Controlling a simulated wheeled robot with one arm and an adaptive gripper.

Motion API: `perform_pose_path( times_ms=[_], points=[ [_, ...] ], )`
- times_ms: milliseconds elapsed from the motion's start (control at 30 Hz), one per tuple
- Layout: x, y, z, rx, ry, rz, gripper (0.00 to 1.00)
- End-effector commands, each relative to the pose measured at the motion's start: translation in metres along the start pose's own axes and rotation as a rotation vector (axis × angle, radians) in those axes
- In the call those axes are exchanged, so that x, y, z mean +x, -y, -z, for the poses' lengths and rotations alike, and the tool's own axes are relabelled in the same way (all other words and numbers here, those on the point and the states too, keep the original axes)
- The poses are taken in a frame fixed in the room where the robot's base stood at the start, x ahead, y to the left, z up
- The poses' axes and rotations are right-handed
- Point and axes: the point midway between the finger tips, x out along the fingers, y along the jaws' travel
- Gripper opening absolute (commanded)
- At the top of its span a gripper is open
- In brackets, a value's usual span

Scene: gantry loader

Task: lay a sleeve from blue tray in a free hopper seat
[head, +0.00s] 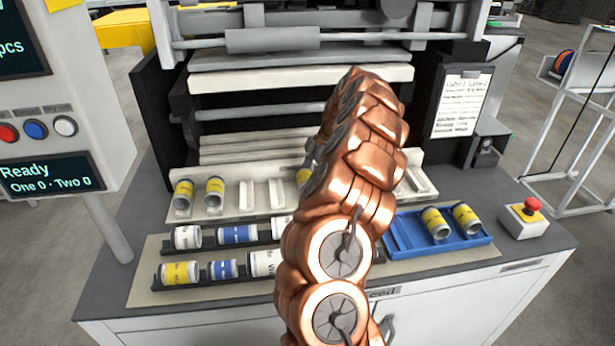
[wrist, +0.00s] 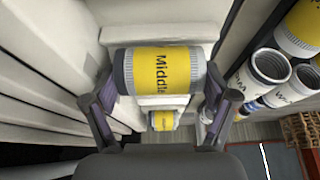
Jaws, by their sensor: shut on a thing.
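My gripper (wrist: 160,84) is shut on a yellow sleeve marked "Middle" (wrist: 160,68), with one finger at each end. The sleeve lies crosswise over the pale hopper, and I cannot tell whether it touches a seat. Another yellow sleeve (wrist: 163,121) sits beyond it in the wrist view. In the head view my arm hides the gripper. The hopper row (head: 236,211) has yellow sleeves in its two left seats, empty seats (head: 277,193) beside them, and a bare seat (head: 419,181) at the right. A bit of yellow shows beside my arm. The blue tray (head: 408,244) holds two yellow sleeves (head: 435,222).
Two black racks (head: 212,281) of yellow, blue and white sleeves stand in front of the hopper. A red stop button (head: 532,205) is at the right. A status screen (head: 45,178) on the left reads "Ready". Machine bars rise behind the hopper.

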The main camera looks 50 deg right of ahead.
Motion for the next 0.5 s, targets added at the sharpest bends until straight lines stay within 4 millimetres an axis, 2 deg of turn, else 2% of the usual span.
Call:
perform_pose_path(
  times_ms=[167, 200, 300, 500],
  points=[
    [-0.001, -0.0002, 0.0006, 0.0, 0.0, -0.001, 0.33],
    [-0.0011, -0.0003, 0.0006, 0.0, 0.0, -0.001, 0.89],
    [-0.0009, -0.0003, 0.0006, 0.0, 0.0, -0.001, 0.99],
    [-0.0006, -0.0002, 0.0008, -0.001, 0.0, 0.0, 1.0]
  ],
)
